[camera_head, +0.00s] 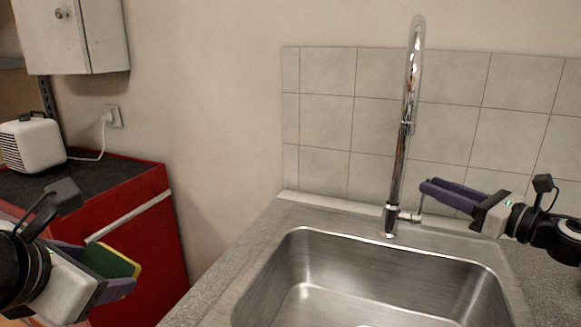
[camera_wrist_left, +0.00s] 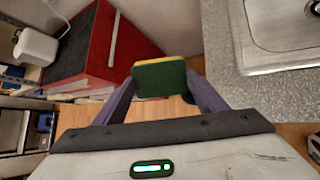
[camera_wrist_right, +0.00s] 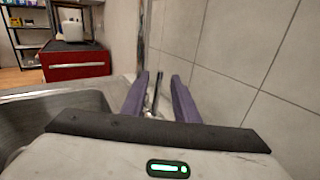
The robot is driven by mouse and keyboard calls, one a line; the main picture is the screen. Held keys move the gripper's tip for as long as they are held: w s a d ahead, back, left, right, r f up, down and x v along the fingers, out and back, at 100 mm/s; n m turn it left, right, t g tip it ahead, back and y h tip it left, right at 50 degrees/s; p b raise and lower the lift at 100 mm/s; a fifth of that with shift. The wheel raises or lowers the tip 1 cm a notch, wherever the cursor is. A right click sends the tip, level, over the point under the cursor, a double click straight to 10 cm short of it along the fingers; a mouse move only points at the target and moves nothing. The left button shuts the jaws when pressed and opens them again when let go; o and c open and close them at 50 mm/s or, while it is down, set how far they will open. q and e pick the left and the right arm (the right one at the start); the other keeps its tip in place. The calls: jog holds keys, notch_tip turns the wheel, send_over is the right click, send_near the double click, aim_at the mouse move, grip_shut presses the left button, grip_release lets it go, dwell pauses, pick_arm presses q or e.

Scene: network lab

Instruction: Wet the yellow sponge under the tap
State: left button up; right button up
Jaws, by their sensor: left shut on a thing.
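The yellow sponge (camera_head: 112,260) has a green face and is held at the lower left of the head view. It also shows in the left wrist view (camera_wrist_left: 160,78). My left gripper (camera_head: 110,272) is shut on it, left of the counter and away from the sink. The tall chrome tap (camera_head: 405,120) stands behind the sink (camera_head: 345,300), with its small lever (camera_head: 410,216) at the base. No water stream is visible. My right gripper (camera_head: 430,192) is open beside the tap. In the right wrist view, metal tap parts (camera_wrist_right: 155,92) show between its fingers; contact cannot be told.
The grey counter (camera_head: 225,275) surrounds the sink. A tiled wall (camera_head: 325,120) is close behind the tap and right gripper. A red cabinet (camera_head: 150,250) with a white appliance (camera_head: 32,143) on top stands at the left. The sink basin looks empty.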

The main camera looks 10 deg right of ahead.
aim_at(421, 214)
jog(key=shift+p+x, duration=0.55)
jog(key=shift+x, duration=1.05)
grip_shut()
dwell(0.3)
